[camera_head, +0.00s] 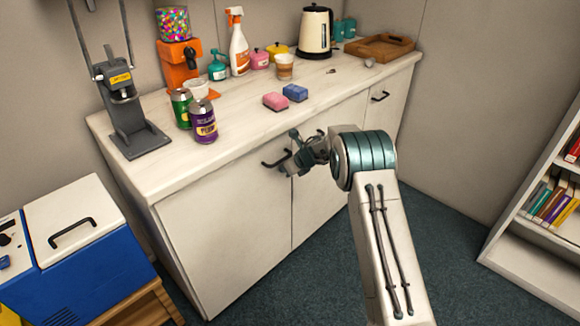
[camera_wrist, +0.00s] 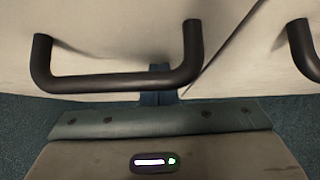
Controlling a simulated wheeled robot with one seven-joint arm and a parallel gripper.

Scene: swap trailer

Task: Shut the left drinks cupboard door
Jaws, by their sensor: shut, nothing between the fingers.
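The left cupboard door (camera_head: 220,235) is the wide white front under the counter's left part. It looks flush or nearly flush with the cupboard; a small gap cannot be ruled out. Its black handle (camera_head: 274,160) sits near its top right corner and shows large in the wrist view (camera_wrist: 115,82). My gripper (camera_head: 287,170) is shut and empty, right by the handle's right end. In the wrist view its narrow tip (camera_wrist: 158,95) points at the door just below the handle bar. Whether it touches the door cannot be told.
The neighbouring door (camera_head: 318,205) lies to the right, its handle (camera_wrist: 303,48) close by. The counter (camera_head: 240,125) above holds cans, sponges and a kettle. A blue cool box (camera_head: 85,265) stands at left, a bookshelf (camera_head: 545,225) at right. Carpet between is clear.

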